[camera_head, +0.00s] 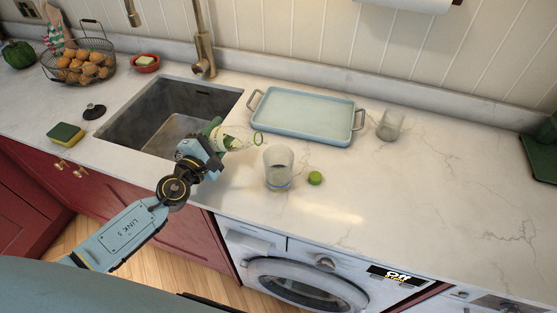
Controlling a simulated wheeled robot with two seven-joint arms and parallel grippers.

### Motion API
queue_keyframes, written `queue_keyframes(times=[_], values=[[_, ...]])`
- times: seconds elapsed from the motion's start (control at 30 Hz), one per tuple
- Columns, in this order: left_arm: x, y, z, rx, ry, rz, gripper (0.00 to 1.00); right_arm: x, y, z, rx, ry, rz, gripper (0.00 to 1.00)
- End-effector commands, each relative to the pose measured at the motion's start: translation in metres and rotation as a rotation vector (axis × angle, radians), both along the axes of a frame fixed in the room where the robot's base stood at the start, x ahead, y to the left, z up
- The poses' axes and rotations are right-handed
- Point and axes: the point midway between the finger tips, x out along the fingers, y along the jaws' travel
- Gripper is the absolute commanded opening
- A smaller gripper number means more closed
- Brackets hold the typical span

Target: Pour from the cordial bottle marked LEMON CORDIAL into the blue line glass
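My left gripper (214,137) is at the right front corner of the sink, shut around a clear bottle (238,137) with green on it. The bottle is tilted well over, its open end with a green ring toward the right. Its label cannot be read at this size. The glass with a blue line (278,168) stands upright on the counter, to the right of and nearer than the bottle. I cannot make out any stream between them. A green cap (315,178) lies just right of the glass. My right gripper is out of view.
A pale blue tray (305,115) lies behind the glass, with another clear glass (390,125) to its right. The sink (165,115) is at left, with a sponge (66,134) and a wire basket (80,65) beyond. The right counter is mostly clear.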

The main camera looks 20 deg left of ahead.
Motion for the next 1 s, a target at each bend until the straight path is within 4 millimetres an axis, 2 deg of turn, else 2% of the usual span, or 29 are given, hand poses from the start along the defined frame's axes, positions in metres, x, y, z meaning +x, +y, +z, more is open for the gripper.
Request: queue_keyframes(times=[0.07, 0.17, 0.3, 0.4, 0.7, 1.0], values=[[0.000, -0.003, -0.013, -0.058, 0.004, 0.001, 0.12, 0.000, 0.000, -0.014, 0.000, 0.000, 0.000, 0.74], [-0.001, -0.015, -0.001, -0.212, 0.023, 0.000, 0.12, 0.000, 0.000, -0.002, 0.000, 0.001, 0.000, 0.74], [-0.003, -0.030, -0.020, -0.376, 0.043, 0.000, 0.12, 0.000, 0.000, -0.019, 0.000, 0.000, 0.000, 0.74], [-0.005, -0.043, -0.013, -0.547, 0.064, -0.001, 0.12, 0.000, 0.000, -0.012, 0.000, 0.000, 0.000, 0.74], [-0.007, -0.056, -0.016, -0.967, 0.116, -0.001, 0.12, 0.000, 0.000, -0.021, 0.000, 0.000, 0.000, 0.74], [-0.008, -0.065, -0.018, -1.154, 0.139, -0.003, 0.12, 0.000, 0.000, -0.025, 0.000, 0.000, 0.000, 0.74]])
